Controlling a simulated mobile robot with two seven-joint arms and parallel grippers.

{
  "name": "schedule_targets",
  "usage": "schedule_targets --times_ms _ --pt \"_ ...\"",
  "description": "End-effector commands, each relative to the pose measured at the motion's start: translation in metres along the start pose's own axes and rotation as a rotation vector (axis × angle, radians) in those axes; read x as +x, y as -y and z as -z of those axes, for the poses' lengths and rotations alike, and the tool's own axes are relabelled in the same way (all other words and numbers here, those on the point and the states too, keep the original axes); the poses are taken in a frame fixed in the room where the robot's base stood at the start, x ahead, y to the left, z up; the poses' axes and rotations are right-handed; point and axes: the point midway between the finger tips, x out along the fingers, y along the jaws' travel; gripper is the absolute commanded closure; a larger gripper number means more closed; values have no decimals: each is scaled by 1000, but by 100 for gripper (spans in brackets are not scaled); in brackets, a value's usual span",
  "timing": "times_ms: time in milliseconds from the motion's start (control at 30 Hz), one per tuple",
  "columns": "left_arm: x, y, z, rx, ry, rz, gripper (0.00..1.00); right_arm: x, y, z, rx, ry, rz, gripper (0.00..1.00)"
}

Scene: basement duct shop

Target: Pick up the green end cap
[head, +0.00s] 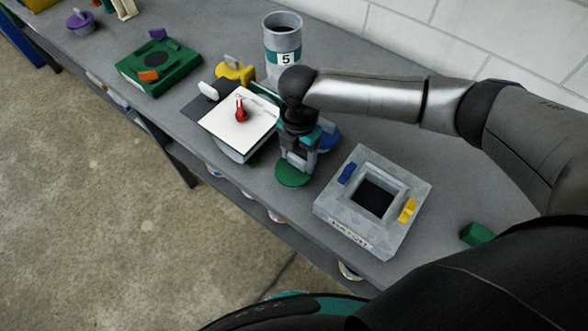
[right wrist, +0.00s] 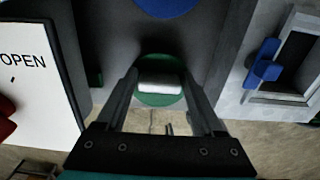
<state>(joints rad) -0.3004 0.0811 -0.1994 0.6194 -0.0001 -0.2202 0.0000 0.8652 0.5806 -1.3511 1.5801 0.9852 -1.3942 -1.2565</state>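The green end cap (head: 293,174) is a round green disc near the front edge of the bench, between the white OPEN sign and the grey square frame. In the right wrist view the green end cap (right wrist: 160,99) has a pale bar-shaped grip (right wrist: 160,84) on top. My right gripper (head: 297,158) is directly above the cap, pointing down. In the wrist view my right gripper (right wrist: 160,75) has its fingers wide apart, one at each end of the grip, with at most narrow gaps. My left gripper is not in view.
The grey square frame (head: 328,204) stands close on the right, and the white sign (head: 222,128) with a red piece on the left. A blue disc (head: 329,138) lies behind the gripper. A can marked 5 (head: 284,45) stands farther back. A green block (head: 476,234) lies right.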

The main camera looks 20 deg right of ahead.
Motion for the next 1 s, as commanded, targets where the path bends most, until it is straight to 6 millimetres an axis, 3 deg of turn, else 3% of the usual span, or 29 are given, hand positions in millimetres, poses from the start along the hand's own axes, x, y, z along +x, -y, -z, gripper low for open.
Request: schedule_targets --times_ms 67,567,833,1000 --pt "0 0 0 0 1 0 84 0 0 0 0 0 0 41" --pt "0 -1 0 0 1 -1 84 0 0 0 0 0 0 96" --pt "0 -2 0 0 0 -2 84 -2 0 0 0 0 -1 97" --pt "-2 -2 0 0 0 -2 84 -14 -1 -1 1 1 -2 97"
